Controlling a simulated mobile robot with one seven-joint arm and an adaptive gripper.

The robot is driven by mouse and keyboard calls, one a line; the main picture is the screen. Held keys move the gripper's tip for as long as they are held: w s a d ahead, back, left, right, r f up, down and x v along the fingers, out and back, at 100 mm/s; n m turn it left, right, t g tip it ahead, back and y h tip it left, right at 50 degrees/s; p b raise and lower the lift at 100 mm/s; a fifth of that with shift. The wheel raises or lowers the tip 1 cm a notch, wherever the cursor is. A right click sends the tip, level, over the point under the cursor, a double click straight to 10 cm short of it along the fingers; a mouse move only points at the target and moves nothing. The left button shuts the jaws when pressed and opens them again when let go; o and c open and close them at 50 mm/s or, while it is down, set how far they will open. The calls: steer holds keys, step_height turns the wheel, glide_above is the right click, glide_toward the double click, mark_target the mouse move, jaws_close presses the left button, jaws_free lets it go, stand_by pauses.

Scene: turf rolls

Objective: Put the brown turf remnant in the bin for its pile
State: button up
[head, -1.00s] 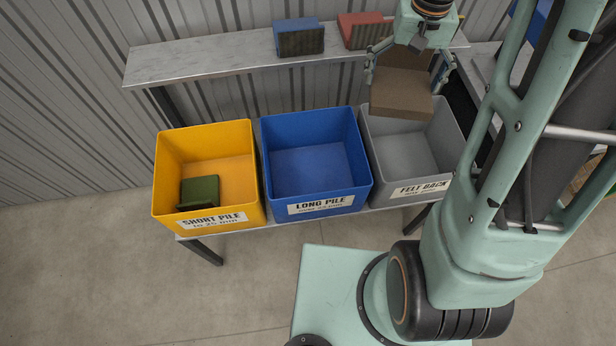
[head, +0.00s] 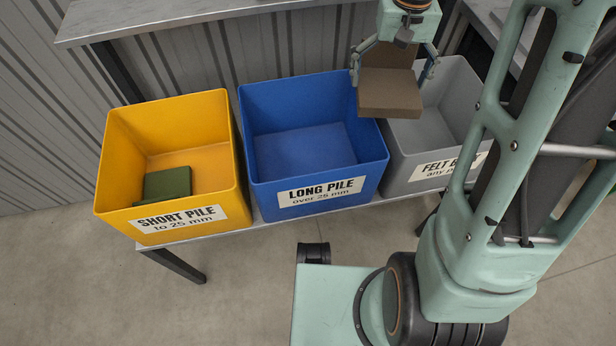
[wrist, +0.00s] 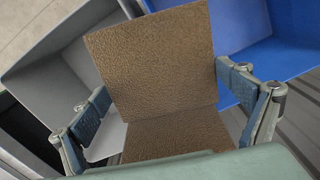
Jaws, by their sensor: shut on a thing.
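My gripper (head: 393,76) is shut on the brown turf remnant (head: 390,95), an L-shaped piece with a plain brown, leathery face. The remnant hangs above the border between the blue and grey bins. In the wrist view the remnant (wrist: 155,60) sits between the two fingers. The yellow bin (head: 225,160) reads SHORT PILE to 25 mm. The blue bin (head: 262,172) reads LONG PILE over 25 mm and looks empty. The grey bin (head: 400,165) reads FELT BACK, any pile; its label is partly hidden by my arm.
A green piece (head: 168,184) lies in the yellow bin. The bins stand side by side on a low bench (head: 210,237). A grey shelf (head: 150,18) runs behind them. Bare concrete floor lies in front.

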mark_target(380, 83)
steer(key=f+n, duration=0.1)
steer(key=a+f+b, duration=0.1)
steer(key=f+n, duration=0.1)
steer(key=shift+a+f+n+b, duration=0.3)
steer(key=shift+a+f+b, duration=0.05)
steer(key=shift+a+b, duration=0.05)
steer(key=s+a+n+p, duration=0.2)
steer(key=a+n+p, duration=0.4)
steer(key=a+n, duration=0.65)
steer(key=f+n+b, duration=0.2)
steer(key=f+b, duration=0.1)
steer(key=f, duration=0.4)
steer(key=f+n+b, duration=0.1)
steer(key=f+b, duration=0.3)
steer(key=f, duration=0.4)
steer(key=d+f+n+b, duration=0.1)
steer(key=f+b, duration=0.3)
steer(key=f, duration=0.4)
steer(key=shift+s+n, duration=0.35)
steer(key=shift+n, duration=0.5)
steer(key=shift+f, duration=0.15)
steer(key=o, duration=0.9)
steer(key=shift+o, duration=0.5)
